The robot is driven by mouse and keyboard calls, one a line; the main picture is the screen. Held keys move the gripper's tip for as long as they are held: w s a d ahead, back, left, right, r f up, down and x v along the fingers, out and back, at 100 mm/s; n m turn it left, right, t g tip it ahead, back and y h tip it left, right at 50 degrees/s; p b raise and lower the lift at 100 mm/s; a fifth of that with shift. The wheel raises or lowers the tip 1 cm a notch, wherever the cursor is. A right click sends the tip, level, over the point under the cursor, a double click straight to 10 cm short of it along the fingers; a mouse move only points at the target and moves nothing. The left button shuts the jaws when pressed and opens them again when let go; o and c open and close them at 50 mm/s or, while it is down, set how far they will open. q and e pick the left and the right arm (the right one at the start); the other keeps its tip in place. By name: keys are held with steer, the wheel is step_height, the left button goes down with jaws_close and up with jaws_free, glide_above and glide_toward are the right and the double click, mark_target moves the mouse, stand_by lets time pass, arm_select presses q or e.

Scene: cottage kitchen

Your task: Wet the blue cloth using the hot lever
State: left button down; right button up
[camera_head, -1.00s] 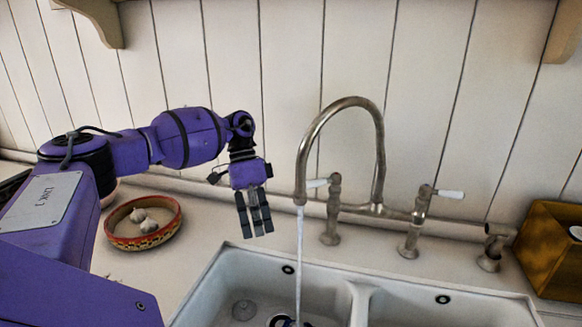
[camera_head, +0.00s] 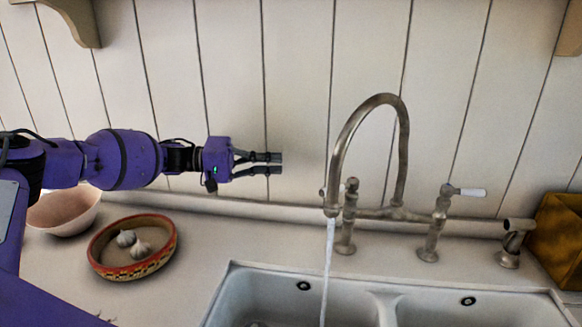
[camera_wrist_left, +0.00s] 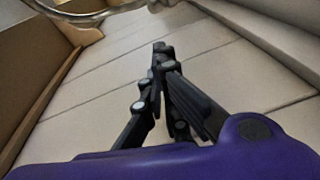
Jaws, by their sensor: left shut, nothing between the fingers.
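A metal bridge tap (camera_head: 404,150) stands behind the white double sink (camera_head: 225,295). A thin stream of water (camera_head: 328,270) falls from its spout into the left basin. The lever on the tap's left post (camera_head: 346,220) is mostly hidden by the spout. The right lever (camera_head: 470,192) has a white handle pointing right. No hot mark is readable. My left gripper (camera_head: 281,163) is shut and empty, pointing right, left of the spout and apart from it. Its closed fingers also show in the left wrist view (camera_wrist_left: 161,50). The blue cloth and my right gripper are out of view.
A patterned bowl with garlic (camera_head: 105,266) and a pink bowl (camera_head: 65,212) stand on the counter at left. A short metal fitting (camera_head: 513,243) and a yellow-brown box (camera_head: 560,235) stand at right. A panelled wall is close behind.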

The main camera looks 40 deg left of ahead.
mark_target(341, 189)
arm_select(q)
steer(key=w+d+f+p, duration=0.1)
steer(key=w+d+p, duration=0.1)
steer(key=d, duration=0.8)
steer(key=shift+w+d, duration=0.2)
steer(key=shift+w, duration=0.35)
steer(key=shift+f, duration=0.1)
